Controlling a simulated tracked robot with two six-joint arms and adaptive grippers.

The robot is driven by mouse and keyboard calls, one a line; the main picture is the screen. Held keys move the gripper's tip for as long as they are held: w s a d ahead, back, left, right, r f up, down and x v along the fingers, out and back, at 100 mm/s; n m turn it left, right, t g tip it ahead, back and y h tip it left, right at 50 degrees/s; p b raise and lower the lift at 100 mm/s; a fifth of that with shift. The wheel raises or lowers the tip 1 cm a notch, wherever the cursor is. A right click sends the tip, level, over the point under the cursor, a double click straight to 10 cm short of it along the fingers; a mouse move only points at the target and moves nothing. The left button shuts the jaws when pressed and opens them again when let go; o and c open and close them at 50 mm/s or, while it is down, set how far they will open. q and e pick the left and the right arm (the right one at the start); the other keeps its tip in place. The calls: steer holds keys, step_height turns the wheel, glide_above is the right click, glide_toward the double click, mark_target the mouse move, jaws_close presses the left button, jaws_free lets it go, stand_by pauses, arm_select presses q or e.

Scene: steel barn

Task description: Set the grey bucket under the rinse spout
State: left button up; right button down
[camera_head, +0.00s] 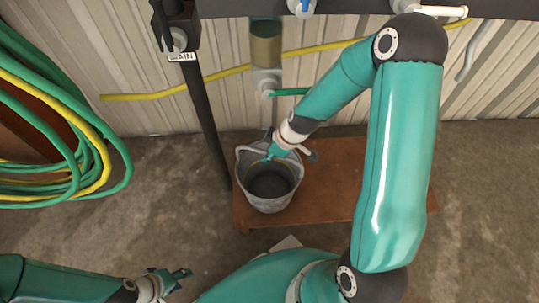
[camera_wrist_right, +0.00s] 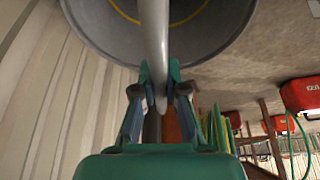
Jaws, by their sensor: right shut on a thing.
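The grey bucket (camera_head: 285,194) is at the left end of a low brown bench (camera_head: 345,185); I cannot tell whether its base touches the bench. My right gripper (camera_head: 271,154) is shut on the bucket's handle at the rim. In the right wrist view the handle (camera_wrist_right: 153,35) runs between the fingertips (camera_wrist_right: 158,88), with the bucket (camera_wrist_right: 95,25) beyond. A grey wall fitting with a short teal pipe (camera_head: 268,83), possibly the rinse spout, is above the bucket in the picture. My left gripper (camera_head: 172,281) looks open and empty, low in the head view.
A dark post (camera_head: 205,125) stands just left of the bench. A yellow hose (camera_head: 185,88) crosses the ribbed wall. Coiled green and yellow hoses (camera_head: 75,160) hang at the left. Red objects (camera_wrist_right: 300,94) show in the wrist view. Concrete floor is clear right of the bench.

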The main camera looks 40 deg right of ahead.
steer(key=c, duration=1.2)
jaws_free()
steer(key=p+v, duration=0.4)
steer(key=v, duration=0.7)
steer(key=shift+r, duration=0.35)
steer(key=s+a+f+m+g, duration=0.1)
steer(key=s+a+f+m, duration=0.2)
steer(key=a+f, duration=0.2)
steer(key=s+a+f+m+g+y, duration=0.1)
steer(key=s+a+f+m, duration=0.2)
steer(key=a+f, duration=0.3)
steer(key=s+a+f+m+g, duration=0.1)
steer(key=s+a+f+m, duration=0.2)
steer(key=a+f, duration=0.3)
steer(key=shift+s+a, duration=0.1)
steer(key=shift+s, duration=0.45)
